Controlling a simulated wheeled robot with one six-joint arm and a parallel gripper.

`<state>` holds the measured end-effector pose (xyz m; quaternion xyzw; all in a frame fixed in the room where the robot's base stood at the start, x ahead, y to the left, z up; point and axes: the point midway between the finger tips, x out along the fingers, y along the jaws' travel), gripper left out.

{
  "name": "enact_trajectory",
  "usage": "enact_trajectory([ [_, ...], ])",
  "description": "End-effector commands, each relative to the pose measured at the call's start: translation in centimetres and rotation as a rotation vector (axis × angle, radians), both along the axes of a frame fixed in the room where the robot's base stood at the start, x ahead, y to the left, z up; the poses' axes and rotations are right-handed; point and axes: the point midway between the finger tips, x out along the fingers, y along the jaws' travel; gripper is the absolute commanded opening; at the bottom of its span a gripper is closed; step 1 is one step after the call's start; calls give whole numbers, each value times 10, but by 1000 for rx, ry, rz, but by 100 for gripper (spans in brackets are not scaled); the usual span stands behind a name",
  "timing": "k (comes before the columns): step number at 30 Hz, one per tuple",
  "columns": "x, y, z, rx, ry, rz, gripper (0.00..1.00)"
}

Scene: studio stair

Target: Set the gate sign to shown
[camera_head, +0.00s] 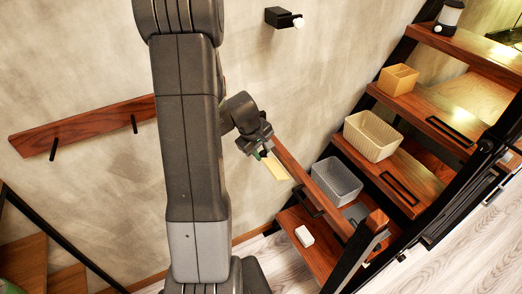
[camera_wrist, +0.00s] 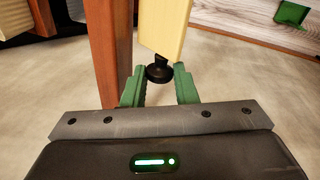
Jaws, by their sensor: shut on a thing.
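The gate sign appears as a pale yellow plate (camera_head: 272,166) in the head view, beside the upper end of a reddish wooden rail (camera_head: 308,187). In the wrist view the plate (camera_wrist: 164,25) rises from a round black knob (camera_wrist: 159,73) at its lower end. My gripper (camera_head: 263,154) is at the plate's upper left end in the head view. In the wrist view its green fingers (camera_wrist: 159,84) stand either side of the knob and are shut on it. The plate slants down to the right in the head view. Its printed face cannot be read.
Wooden stairs (camera_head: 440,112) climb at right, holding a grey basket (camera_head: 337,181), a cream basket (camera_head: 372,136), a divided box (camera_head: 398,79) and a lantern (camera_head: 449,18). A white block (camera_head: 304,236) lies on a low step. A wooden handrail (camera_head: 85,126) is on the left wall.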

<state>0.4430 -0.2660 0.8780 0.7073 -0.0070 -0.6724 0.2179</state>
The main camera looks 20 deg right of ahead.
Motion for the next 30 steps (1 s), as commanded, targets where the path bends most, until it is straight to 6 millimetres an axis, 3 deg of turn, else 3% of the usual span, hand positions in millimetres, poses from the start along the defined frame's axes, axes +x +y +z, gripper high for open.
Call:
enact_trajectory([
  [30, 0, -14, 14, 251, 24, -9, 3],
])
